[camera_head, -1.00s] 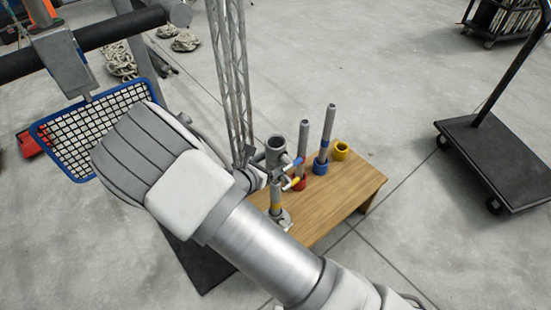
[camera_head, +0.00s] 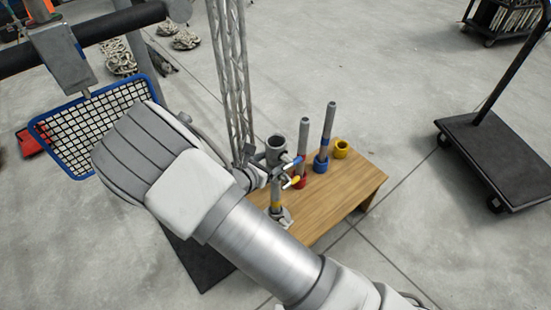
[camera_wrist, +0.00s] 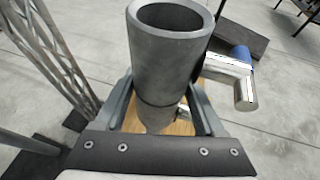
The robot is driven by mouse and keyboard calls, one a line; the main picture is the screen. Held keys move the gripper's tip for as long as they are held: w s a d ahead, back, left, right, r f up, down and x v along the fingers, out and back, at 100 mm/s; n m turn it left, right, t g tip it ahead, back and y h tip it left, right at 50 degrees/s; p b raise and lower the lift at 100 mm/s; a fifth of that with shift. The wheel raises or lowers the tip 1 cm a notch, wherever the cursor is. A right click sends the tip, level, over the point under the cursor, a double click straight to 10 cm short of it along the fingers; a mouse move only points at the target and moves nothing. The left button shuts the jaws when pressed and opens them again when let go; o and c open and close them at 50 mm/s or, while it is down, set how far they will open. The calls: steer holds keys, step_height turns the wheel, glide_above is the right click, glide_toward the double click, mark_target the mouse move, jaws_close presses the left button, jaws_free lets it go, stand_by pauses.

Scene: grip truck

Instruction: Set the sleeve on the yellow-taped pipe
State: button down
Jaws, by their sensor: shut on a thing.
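The sleeve (camera_head: 277,146) is a wide grey tube with an open top, upright above the near left part of the wooden bench. It fills the middle of the wrist view (camera_wrist: 170,65), with a bent metal side handle (camera_wrist: 238,85) ending in blue at its right. My gripper (camera_head: 262,174) is shut on it, one finger on each side. The yellow-taped pipe (camera_head: 276,195) stands in line below, on a flanged foot. My gripper hides where sleeve and pipe meet, so I cannot tell whether they overlap.
On the wooden bench (camera_head: 340,200), a pipe in a red collar (camera_head: 301,150) and one in a blue collar (camera_head: 327,130) stand close to the right. A yellow ring (camera_head: 341,149) sits beyond them. A lattice truss (camera_head: 232,80) rises close behind my gripper. A black cart (camera_head: 495,160) stands right.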

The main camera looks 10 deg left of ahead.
mark_target(275, 166)
steer(key=shift+f, duration=0.15)
steer(key=shift+f+b, duration=1.15)
steer(key=shift+f, duration=0.25)
steer(key=shift+f+b, duration=0.3)
steer(key=shift+f, duration=0.15)
steer(key=shift+f+b, duration=1.65)
steer(key=shift+f, duration=0.65)
steer(key=shift+f, duration=0.25)
steer(key=shift+c, duration=1)
jaws_free()
steer(key=shift+o, duration=1)
steer(key=shift+f, duration=0.1)
steer(key=p+v, duration=0.4)
steer(key=v, duration=1.3)
steer(key=shift+r, duration=0.25)
